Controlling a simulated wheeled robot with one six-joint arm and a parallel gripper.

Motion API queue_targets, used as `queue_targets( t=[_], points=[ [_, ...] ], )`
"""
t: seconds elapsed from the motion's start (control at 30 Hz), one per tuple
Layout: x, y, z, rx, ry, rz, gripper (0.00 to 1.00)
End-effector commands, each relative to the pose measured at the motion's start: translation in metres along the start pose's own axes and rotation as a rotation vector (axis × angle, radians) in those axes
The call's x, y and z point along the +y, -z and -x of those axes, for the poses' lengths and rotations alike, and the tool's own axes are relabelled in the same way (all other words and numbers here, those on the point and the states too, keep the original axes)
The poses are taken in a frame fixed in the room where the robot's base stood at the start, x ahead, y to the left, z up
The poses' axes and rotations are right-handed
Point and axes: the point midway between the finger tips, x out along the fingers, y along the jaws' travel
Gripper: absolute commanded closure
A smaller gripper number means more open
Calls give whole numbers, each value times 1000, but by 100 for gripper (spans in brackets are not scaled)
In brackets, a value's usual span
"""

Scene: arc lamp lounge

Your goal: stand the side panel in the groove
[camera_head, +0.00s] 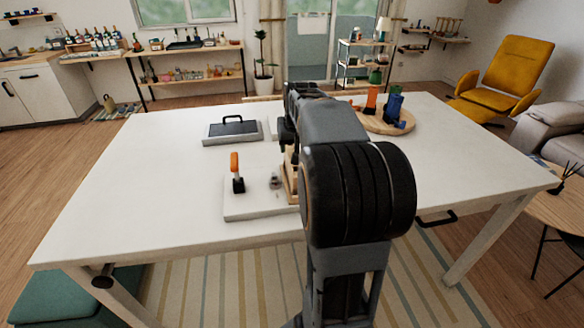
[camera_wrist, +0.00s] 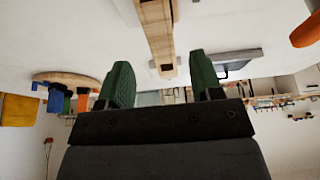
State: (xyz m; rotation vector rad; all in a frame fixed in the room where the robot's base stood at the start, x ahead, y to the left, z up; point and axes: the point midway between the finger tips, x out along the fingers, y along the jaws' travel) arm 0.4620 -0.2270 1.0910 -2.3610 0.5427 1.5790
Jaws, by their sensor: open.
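A light wooden piece (camera_head: 291,180) shows partly behind my arm, at the right of a white base board on the table; most of it is hidden. In the wrist view a long wooden piece (camera_wrist: 156,35) runs from the top edge down towards the space between my fingertips. I cannot tell whether it is the side panel or the part with the groove. My gripper (camera_wrist: 161,66) is open, with its two green fingers apart on either side of the wood's line. I cannot tell whether they touch it. The groove is not visible.
The white base board (camera_head: 255,208) carries an orange-handled clamp (camera_head: 237,172). A grey case with a black handle (camera_head: 233,129) lies behind it. A round wooden tray (camera_head: 372,124) with orange, green and blue items stands at the back right. The table's left side is clear.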

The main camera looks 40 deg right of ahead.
Motion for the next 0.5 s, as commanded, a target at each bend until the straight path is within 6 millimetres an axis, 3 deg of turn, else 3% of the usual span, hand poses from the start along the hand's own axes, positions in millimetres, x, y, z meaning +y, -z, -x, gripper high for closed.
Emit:
queue_targets(
  t=[0.33, 0.5],
  points=[
    [-1, -1, -24, -2, 1, 1, 40],
    [-3, -1, -48, -4, 1, 1, 40]
  ],
)
